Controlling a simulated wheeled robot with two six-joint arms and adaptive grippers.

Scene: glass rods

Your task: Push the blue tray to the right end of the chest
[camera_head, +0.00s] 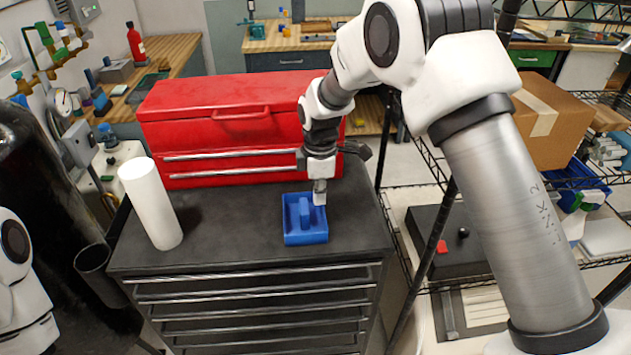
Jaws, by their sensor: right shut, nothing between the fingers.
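The blue tray (306,238) lies on the dark top of the chest (220,235), right of its middle, with bare top between it and the right edge. It has a raised blue part in its middle. My right gripper (319,200) points down at the tray's upper right part, fingers shut and empty. It overlaps the tray's back right rim in the picture; I cannot tell whether it touches. My left arm shows only in part at the lower left edge, and its gripper is out of view.
A red toolbox (220,120) stands along the back of the chest top, behind the tray. A white cylinder (150,205) stands at the left end. A wire shelf with a cardboard box (548,120) is at the right. The top right of the tray is clear.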

